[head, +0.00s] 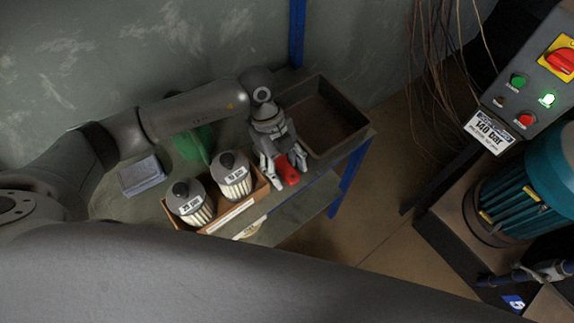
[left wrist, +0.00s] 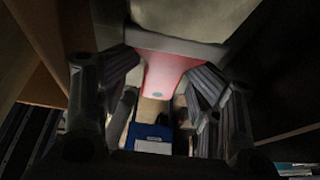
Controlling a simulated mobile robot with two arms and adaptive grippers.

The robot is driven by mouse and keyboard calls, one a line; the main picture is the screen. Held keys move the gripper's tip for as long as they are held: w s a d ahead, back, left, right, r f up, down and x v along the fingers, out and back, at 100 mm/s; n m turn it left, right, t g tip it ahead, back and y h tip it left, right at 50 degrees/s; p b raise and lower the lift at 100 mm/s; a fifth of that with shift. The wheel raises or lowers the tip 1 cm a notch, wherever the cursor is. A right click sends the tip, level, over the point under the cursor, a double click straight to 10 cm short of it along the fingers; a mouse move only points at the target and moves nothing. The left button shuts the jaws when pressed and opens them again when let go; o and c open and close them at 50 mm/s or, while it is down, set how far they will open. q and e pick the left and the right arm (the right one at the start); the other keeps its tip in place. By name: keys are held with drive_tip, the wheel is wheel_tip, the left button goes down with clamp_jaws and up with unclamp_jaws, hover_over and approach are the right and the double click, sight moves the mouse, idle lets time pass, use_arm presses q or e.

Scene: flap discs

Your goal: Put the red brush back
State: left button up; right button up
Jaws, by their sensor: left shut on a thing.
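The red brush (head: 288,171) is between the fingers of my left gripper (head: 290,176), at the shelf's front edge, just right of the cardboard box. My left gripper is shut on it. In the left wrist view the brush's red part (left wrist: 165,72) sits between the two fingers, with a wide dark grey bar across its top. Its far end is hidden or too dark to make out. Whether the brush touches the shelf cannot be told. My right gripper is not in view.
A cardboard box (head: 235,213) holds two labelled canisters (head: 190,203) (head: 231,176). An empty brown tray (head: 345,103) stands behind right. A green object (head: 192,143) and grey-blue block (head: 142,176) lie behind left. A control panel (head: 530,95) and teal motor (head: 545,175) stand at right.

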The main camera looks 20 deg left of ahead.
use_arm(q)
drive_tip(key=v, duration=1.3)
drive_tip(key=shift+s+d, duration=0.1)
